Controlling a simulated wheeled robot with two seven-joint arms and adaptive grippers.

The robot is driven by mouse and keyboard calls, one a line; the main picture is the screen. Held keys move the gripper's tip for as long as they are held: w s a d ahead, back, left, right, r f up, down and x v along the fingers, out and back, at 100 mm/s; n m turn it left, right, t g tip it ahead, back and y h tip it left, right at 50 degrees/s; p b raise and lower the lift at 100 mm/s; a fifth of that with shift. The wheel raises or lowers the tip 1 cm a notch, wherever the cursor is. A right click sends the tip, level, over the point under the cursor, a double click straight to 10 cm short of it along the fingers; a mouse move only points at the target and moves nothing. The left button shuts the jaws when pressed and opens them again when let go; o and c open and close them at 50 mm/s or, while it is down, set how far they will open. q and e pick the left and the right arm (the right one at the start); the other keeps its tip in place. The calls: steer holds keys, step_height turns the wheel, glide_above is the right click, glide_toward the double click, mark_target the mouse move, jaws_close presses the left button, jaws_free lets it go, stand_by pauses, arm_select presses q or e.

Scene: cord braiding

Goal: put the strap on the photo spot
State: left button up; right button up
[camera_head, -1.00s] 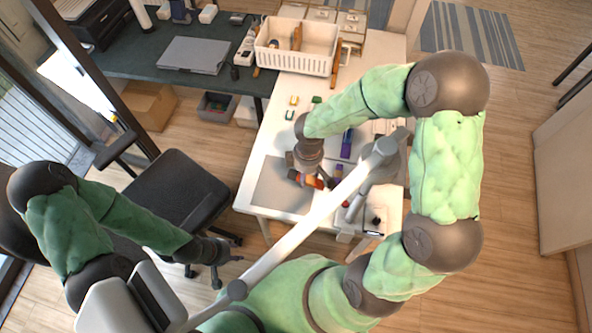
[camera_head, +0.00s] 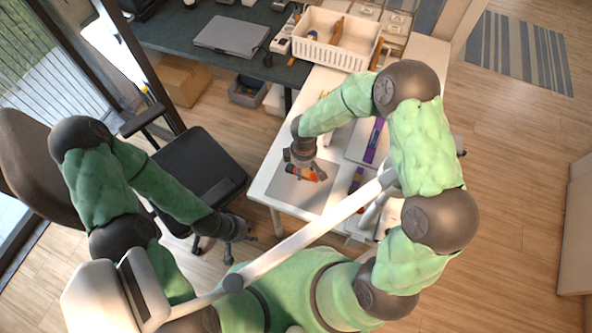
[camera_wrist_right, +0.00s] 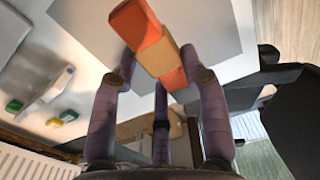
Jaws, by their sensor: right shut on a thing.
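The strap (camera_head: 305,174), orange and red with a tan-orange middle band, is in my right gripper (camera_head: 303,166) over the grey mat (camera_head: 293,196), which looks like the photo spot, at the table's near left. In the right wrist view, the fingers of the right gripper (camera_wrist_right: 160,72) are closed around the strap (camera_wrist_right: 142,32), with the mat (camera_wrist_right: 212,28) behind it. I cannot tell whether the strap touches the mat. My left gripper (camera_head: 240,230) hangs beside the chair, away from the table; its opening is too small to judge.
Purple straps (camera_head: 374,142) lie right of the mat. A white basket (camera_head: 325,54) stands at the table's back. Small green and yellow pieces (camera_wrist_right: 66,115) show in the wrist view. A black chair (camera_head: 200,168) stands left of the table.

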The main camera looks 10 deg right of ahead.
steer(key=w+f, duration=0.1)
steer(key=w+a+f, duration=0.1)
steer(key=f, duration=0.1)
steer(key=w+f, duration=0.1)
steer(key=shift+w+a+f, duration=0.1)
steer(key=shift+a+f, duration=0.2)
steer(key=shift+w+f+b, duration=0.15)
steer(key=shift+f+b, duration=0.3)
steer(key=shift+f, duration=1.2)
steer(key=shift+f, duration=0.15)
steer(key=o, duration=1.2)
steer(key=shift+c, duration=0.2)
